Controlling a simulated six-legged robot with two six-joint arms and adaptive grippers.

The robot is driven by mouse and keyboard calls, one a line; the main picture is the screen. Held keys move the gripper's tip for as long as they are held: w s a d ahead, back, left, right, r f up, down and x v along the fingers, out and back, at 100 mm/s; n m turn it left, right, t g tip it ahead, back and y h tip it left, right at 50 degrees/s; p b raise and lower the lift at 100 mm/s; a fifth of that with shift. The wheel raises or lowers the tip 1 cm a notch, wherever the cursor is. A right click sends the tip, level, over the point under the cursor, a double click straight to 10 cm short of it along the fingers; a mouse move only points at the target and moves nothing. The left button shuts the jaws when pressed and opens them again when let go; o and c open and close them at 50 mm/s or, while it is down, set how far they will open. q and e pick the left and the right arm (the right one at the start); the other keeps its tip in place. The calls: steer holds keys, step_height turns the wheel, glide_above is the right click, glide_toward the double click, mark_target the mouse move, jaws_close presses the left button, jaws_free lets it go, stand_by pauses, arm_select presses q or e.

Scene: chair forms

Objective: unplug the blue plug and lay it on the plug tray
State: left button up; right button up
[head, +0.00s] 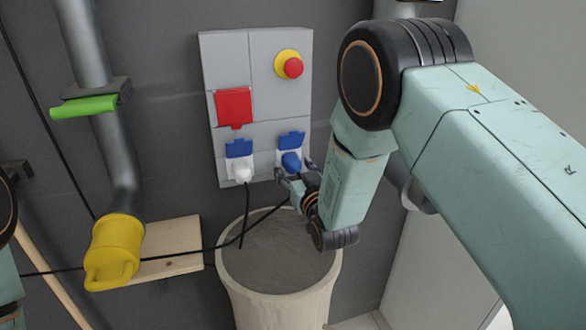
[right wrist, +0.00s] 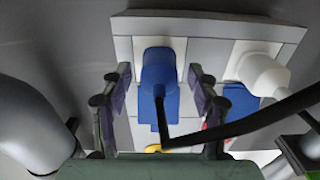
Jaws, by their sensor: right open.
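The blue plug (head: 291,162) sits in the right-hand socket low on the grey wall panel (head: 228,62), below a raised blue flap. In the right wrist view the blue plug (right wrist: 158,70) stands between the two fingers, with its black cable running off to the right. My right gripper (head: 295,171) is open at the plug; in the right wrist view its fingers (right wrist: 159,78) flank the plug with gaps on both sides. I cannot tell which thing is the plug tray; a pale wooden shelf (head: 174,234) stands out at the lower left. My left gripper is out of view.
A white plug (head: 241,171) sits in the neighbouring left socket. A red flap (head: 234,106) and a red-and-yellow button (head: 291,66) are above. A beige tub (head: 280,279) stands below. Black cables cross over it. A yellow fitting (head: 112,252) overlaps the shelf's left part.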

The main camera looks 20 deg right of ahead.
steer(key=shift+w+f, duration=0.1)
steer(key=shift+w, duration=0.55)
steer(key=shift+s, duration=0.1)
stand_by(0.4)
steer(key=shift+c, duration=1)
jaws_close()
steer(key=shift+s+f, duration=0.1)
steer(key=shift+s, duration=0.1)
